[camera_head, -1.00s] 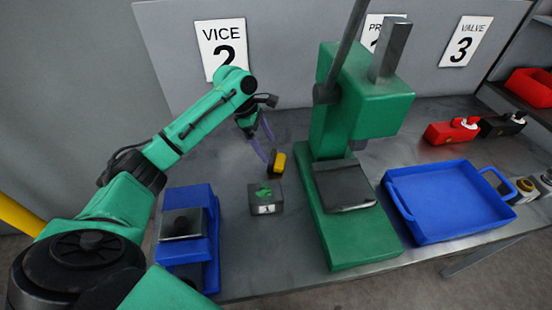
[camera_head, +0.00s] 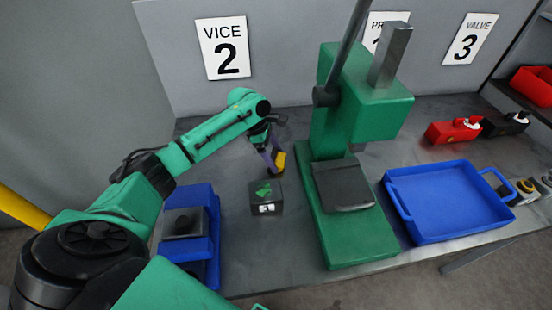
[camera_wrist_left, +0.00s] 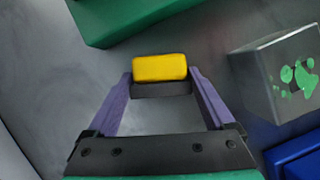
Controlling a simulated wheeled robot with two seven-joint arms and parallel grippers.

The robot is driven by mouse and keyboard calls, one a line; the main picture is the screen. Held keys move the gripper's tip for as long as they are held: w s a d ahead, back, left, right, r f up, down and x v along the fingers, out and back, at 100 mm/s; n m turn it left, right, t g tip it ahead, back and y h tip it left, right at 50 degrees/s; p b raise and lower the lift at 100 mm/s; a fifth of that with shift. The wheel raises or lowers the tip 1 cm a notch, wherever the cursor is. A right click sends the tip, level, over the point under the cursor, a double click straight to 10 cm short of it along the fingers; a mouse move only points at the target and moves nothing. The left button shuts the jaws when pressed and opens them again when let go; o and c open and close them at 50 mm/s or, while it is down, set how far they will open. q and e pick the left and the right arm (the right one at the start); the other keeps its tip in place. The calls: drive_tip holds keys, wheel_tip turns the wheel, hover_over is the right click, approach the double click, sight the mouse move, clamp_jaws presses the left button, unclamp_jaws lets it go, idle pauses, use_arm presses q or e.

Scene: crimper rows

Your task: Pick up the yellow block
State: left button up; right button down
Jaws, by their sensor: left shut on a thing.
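The same gripper (camera_wrist_left: 160,78) shows from behind in the wrist view. I cannot tell whether the block touches the bench or is a little above it. My right gripper is not in view.
A dark box with green marks (camera_head: 266,198) stands just in front of the block. The green press (camera_head: 350,240) is close on the right. A blue vice (camera_head: 207,225) is at left, a blue tray (camera_head: 440,237) at right. The bench behind the gripper is clear.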

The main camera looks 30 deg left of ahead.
sight(275, 156)
use_arm(q)
wheel_tip(275, 156, up, 20)
drive_tip(key=shift+b, duration=1.15)
